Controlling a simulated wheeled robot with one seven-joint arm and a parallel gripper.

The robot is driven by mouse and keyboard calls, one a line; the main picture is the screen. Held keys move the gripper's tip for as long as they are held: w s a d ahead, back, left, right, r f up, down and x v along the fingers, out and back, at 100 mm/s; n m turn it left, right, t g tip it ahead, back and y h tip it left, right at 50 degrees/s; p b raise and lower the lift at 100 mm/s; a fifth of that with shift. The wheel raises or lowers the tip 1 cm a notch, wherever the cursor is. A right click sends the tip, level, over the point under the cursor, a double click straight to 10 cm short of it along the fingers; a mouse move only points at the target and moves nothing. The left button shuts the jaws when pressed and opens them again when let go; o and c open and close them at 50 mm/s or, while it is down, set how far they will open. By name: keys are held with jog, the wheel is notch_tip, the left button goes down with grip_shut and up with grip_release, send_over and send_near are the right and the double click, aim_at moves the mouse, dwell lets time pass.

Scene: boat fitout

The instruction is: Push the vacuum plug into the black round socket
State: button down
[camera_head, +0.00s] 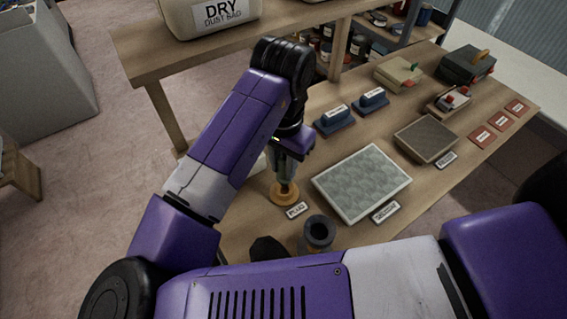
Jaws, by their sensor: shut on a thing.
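My gripper (285,172) points down over the near left part of the workbench, shut on the vacuum plug (285,188). The plug shows as a small dark upright piece below the fingers, mostly hidden by them. It is at a round orange-tan base (284,197) beside a "PLUG" label; I cannot tell whether it rests in it or is just above it. The black round socket (319,232) is a dark upright cylinder with an open top, to the right of and nearer than the plug. Its lower part is hidden behind my arm.
A grey patterned panel (362,182) lies right of the plug. Blue blocks (335,120), a brown pad (426,138) and red cards (498,121) lie farther off. A raised shelf (185,52) carries a dust bag container (205,14). A black object (268,248) is left of the socket.

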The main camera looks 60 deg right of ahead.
aim_at(284, 160)
jog(key=shift+f+b, duration=1.45)
jog(key=shift+f, duration=0.65)
dwell(0.5)
jog(key=c, duration=1.1)
grip_release()
jog(key=shift+r, duration=0.15)
notch_tip(284, 160, up, 8)
jog(key=shift+f, duration=0.2)
